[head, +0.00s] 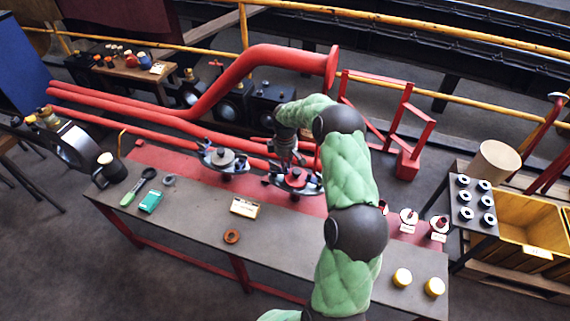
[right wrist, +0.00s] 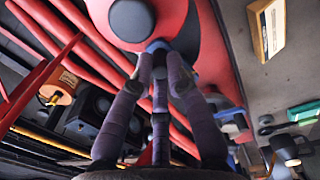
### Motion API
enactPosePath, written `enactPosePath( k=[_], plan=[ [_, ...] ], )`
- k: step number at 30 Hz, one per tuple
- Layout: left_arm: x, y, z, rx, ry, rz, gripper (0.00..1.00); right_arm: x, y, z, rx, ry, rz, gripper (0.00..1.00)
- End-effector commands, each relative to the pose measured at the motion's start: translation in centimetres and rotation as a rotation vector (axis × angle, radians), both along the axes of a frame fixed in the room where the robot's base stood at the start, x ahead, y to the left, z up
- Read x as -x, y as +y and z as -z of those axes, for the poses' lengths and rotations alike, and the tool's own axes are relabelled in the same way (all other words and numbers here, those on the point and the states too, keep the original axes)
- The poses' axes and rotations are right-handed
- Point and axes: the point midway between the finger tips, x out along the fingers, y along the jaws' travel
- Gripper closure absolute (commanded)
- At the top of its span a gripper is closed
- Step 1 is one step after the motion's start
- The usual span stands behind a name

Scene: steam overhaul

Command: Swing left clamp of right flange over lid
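The right flange (head: 293,187) is on the red strip of the bench, with a red lid (head: 297,177) on it. The lid's red face with a grey centre knob (right wrist: 131,20) fills the top of the right wrist view. My right gripper (head: 285,157) reaches down from above at the upper left of this lid. In the right wrist view its purple fingers (right wrist: 160,62) converge close to a small blue part (right wrist: 158,46), probably the clamp, at the lid's edge. Whether they pinch it is unclear. The far clamp is partly hidden by the hand. My left gripper is out of view.
A second flange (head: 223,160) stands to the left. Red pipes (head: 150,113) run behind the bench.

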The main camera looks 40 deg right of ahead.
Motion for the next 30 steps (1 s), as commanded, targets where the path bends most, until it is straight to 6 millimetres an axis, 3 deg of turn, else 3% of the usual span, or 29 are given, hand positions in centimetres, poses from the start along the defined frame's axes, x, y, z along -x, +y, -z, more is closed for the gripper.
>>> enactPosePath(
  k=[7, 16, 26, 27, 29, 30],
  plan=[
    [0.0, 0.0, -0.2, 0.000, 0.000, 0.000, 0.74, 0.0, 0.1, 0.0, -0.001, 0.000, 0.006, 1.00],
    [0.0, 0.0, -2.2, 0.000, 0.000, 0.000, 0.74, 0.3, 0.6, -0.1, -0.002, 0.003, 0.133, 1.00],
    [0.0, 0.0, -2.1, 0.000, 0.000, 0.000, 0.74, 0.4, 0.7, 0.1, -0.002, 0.003, 0.152, 1.00],
    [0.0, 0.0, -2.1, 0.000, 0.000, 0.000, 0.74, 0.4, 0.7, 0.1, -0.002, 0.003, 0.152, 0.78],
    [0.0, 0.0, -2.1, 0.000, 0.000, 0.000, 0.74, 0.4, 0.7, 0.1, -0.002, 0.003, 0.152, 0.61],
    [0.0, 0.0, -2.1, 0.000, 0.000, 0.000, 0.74, 0.4, 0.7, 0.1, -0.002, 0.003, 0.152, 0.60]
  ],
)
